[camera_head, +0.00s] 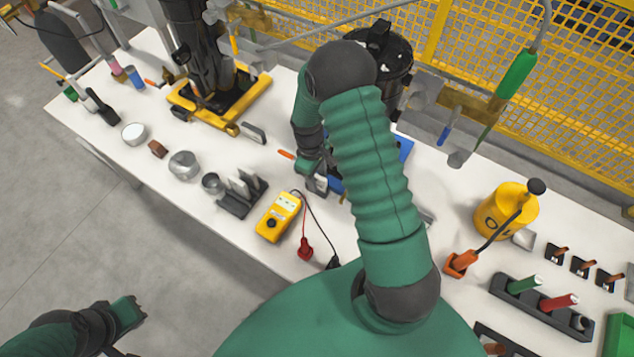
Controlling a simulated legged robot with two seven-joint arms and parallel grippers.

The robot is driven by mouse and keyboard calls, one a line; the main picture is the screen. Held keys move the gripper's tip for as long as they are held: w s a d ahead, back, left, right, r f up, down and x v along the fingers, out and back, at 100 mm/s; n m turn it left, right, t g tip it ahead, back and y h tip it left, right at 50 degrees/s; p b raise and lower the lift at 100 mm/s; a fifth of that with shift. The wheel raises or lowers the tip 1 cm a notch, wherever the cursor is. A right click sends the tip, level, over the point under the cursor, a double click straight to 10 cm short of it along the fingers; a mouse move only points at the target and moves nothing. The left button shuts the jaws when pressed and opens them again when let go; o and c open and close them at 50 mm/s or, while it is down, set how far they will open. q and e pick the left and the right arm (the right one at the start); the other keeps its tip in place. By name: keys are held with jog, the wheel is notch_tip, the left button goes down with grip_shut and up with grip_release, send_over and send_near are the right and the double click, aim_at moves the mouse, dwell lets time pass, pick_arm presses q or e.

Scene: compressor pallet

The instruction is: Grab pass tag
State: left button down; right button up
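I cannot make out a pass tag for certain. My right arm, in green sleeving, reaches over the white table and bends back down. My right gripper (316,184) is low over the table's middle, beside a small blue item (336,185) that is partly hidden by my arm. Another blue piece (405,148) shows behind the arm. Whether the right gripper's fingers are open or hold anything is unclear. My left gripper (136,312) is at the lower left, off the table above the floor; its fingers are too unclear to read.
A yellow meter (278,216) with leads, a dark rack (242,193) and metal cups stand left of the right gripper. A black compressor on a yellow frame (218,108) is behind. A yellow oil can (505,211) and a dark tray (541,306) are at right. Yellow fencing (480,60) closes the back.

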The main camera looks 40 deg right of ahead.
grip_shut()
dwell(0.6)
